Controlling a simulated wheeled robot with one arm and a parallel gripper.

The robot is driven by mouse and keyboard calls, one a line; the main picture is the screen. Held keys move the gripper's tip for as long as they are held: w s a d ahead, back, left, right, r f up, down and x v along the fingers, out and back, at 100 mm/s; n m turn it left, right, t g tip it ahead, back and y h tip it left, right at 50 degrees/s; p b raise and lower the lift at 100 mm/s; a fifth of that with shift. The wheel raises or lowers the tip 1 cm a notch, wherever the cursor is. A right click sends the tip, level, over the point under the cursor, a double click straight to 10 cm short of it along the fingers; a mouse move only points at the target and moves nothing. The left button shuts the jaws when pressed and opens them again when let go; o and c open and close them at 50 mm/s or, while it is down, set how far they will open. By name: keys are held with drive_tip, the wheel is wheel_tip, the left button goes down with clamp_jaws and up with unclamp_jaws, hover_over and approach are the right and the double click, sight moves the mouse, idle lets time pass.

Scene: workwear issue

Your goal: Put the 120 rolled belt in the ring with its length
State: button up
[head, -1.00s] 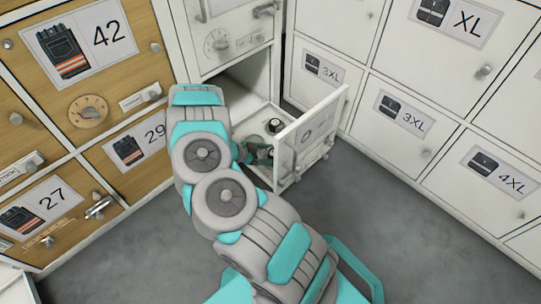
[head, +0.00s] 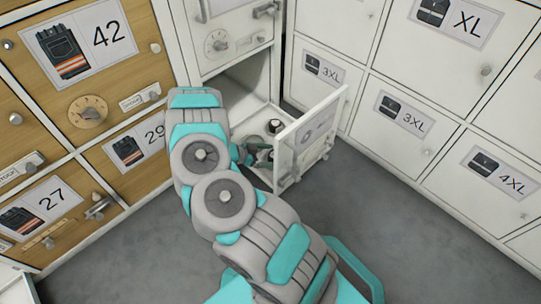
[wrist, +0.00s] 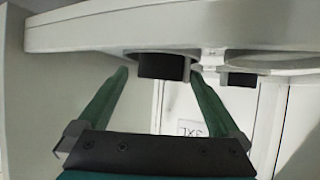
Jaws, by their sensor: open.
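My gripper (wrist: 160,72) is open, with its two green fingers on either side of a black rolled belt (wrist: 162,67). I cannot see the fingers pressing on it. The roll sits against a pale round seat at the drawer floor, in a picture that is upside down. A second black roll (wrist: 240,79) sits to the right, outside the fingers. In the head view my gripper (head: 262,155) is low inside the open white drawer (head: 262,112), partly hidden by my arm and the drawer front. One dark roll (head: 275,126) shows there. No length marking is readable on either roll.
The drawer front (head: 312,135) stands close to the right of my gripper. White lockers (head: 405,115) marked 3XL, XL and 4XL stand to the right. Wooden lockers (head: 75,150) marked 42, 29 and 27 stand to the left. The grey floor (head: 400,230) in front is clear.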

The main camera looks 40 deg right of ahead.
drive_tip(key=v, duration=1.2)
